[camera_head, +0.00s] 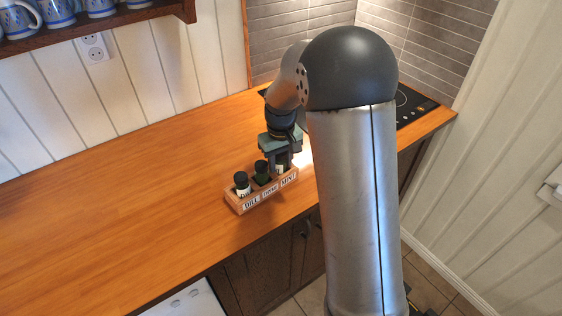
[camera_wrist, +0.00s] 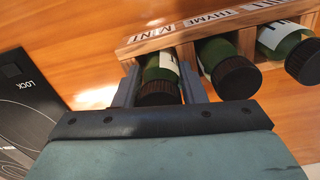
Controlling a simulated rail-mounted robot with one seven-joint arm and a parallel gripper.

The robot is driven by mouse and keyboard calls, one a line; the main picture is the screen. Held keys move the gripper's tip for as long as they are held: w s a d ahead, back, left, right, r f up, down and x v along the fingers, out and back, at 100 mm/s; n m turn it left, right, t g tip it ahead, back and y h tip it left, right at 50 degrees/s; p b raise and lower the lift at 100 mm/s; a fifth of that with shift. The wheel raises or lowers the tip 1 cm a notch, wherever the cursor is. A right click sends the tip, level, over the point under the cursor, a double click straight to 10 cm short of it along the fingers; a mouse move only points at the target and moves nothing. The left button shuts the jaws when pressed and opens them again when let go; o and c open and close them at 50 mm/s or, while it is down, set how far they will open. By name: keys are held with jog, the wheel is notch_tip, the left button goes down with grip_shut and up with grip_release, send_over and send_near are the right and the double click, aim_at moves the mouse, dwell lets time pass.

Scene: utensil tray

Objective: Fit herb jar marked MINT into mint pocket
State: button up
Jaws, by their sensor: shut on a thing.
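The wooden rack (camera_head: 243,207) stands on the counter and carries labels DILL, THYME and MINT along its front; it also shows in the wrist view (camera_wrist: 140,45). My gripper (camera_head: 281,164) is above its MINT end. In the wrist view my gripper (camera_wrist: 160,88) is shut on a green jar with a dark cap (camera_wrist: 158,92), lined up with the MINT label (camera_wrist: 170,33). The jar's lower part is at or in the MINT pocket; its base is hidden, so I cannot tell how deep it sits. Its own label is only partly visible.
Two more dark-capped green jars stand in the rack, one at THYME (camera_wrist: 235,75) and one at DILL (camera_wrist: 303,60). A black cooktop (camera_wrist: 25,100) lies beside the rack's MINT end. The counter (camera_head: 130,190) to the left is clear.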

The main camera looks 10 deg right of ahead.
jog(key=o, duration=1)
jog(key=shift+s+f, duration=0.2)
jog(key=shift+f, duration=0.3)
jog(key=shift+s+f, duration=0.2)
jog(key=shift+f, duration=0.25)
jog(key=shift+o, duration=0.2)
jog(key=shift+w+d+r+p, duration=0.1)
jog(key=shift+w+r+p, duration=0.05)
jog(key=shift+r+p, duration=0.5)
jog(key=shift+w+r+b, duration=0.25)
jog(key=shift+r+b, duration=0.1)
notch_tip(320, 180, up, 11)
jog(key=shift+r+b, duration=0.1)
jog(key=shift+b, duration=0.35)
jog(key=s+f+m, duration=0.1)
jog(key=s+f, duration=0.1)
jog(key=s, duration=1.1)
jog(key=s+f+m, duration=0.1)
jog(key=s+f, duration=0.1)
jog(key=s, duration=1.2)
jog(key=shift+s+m, duration=0.2)
jog(key=shift+m, duration=0.2)
